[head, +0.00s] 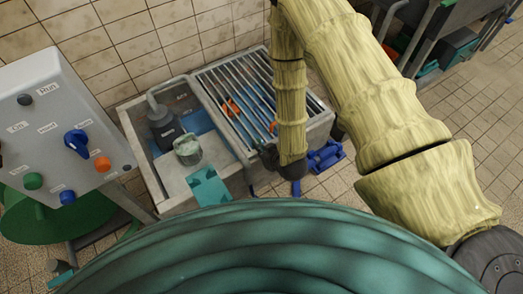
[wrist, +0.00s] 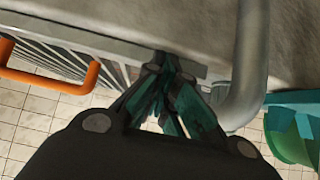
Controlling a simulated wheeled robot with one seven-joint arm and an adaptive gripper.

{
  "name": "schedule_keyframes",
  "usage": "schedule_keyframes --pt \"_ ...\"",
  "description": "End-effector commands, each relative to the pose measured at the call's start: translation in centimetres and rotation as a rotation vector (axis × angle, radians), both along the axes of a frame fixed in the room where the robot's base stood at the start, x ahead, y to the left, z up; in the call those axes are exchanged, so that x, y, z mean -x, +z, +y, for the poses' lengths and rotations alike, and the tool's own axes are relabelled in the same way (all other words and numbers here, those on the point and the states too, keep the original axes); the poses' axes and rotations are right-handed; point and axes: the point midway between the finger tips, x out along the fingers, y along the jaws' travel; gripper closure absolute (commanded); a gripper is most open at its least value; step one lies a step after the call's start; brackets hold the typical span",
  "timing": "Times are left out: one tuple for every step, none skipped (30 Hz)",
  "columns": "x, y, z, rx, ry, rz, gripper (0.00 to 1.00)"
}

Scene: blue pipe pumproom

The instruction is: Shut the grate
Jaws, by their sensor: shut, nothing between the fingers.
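The grate (head: 240,92) is a panel of parallel metal bars at the right part of a grey basin (head: 150,185) in the head view. Orange parts show between its bars. I cannot tell its exact tilt. In the wrist view the barred panel (wrist: 75,58) runs along the upper left, with an orange handle (wrist: 55,72) standing off it. My gripper (wrist: 167,78) is shut and empty, its fingertips close to the metal edge at the panel's right end. I cannot tell whether they touch it. In the head view my forearm hides part of the grate's right side.
A grey control panel (head: 62,125) stands at the left. A bent grey pipe (wrist: 247,75) lies close right of my fingers. A blue object (head: 326,156) is beside the basin.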

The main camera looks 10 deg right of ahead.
Motion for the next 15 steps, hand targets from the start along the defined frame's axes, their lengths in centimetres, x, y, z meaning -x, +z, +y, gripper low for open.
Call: schedule_keyframes --pt "0.0 -0.3 0.0 0.001 0.000 0.003 1.00" --pt "0.0 -0.3 0.0 0.001 0.000 0.003 1.00" --pt "0.0 -0.3 0.0 0.001 0.000 0.003 1.00" --pt "0.0 -0.3 0.0 0.001 0.000 0.003 1.00" --pt "0.0 -0.4 0.0 0.001 0.000 0.004 1.00" --pt "0.0 -0.4 0.0 0.001 0.000 0.004 1.00" --pt "0.0 -0.4 0.0 0.001 0.000 0.004 1.00" --pt "0.0 -0.3 0.0 0.001 0.001 0.004 1.00" --pt "0.0 -0.2 0.0 0.001 0.001 0.004 1.00" --pt "0.0 -0.1 0.0 0.000 0.001 0.003 1.00" --pt "0.0 0.0 0.0 0.000 0.001 0.003 1.00" --pt "0.0 0.3 0.1 0.000 0.001 0.003 1.00" --pt "0.0 0.5 0.1 0.000 0.001 0.003 1.00" --pt "0.0 0.8 0.1 0.000 0.001 0.002 1.00" --pt "0.0 1.2 0.1 0.000 0.001 0.002 1.00"
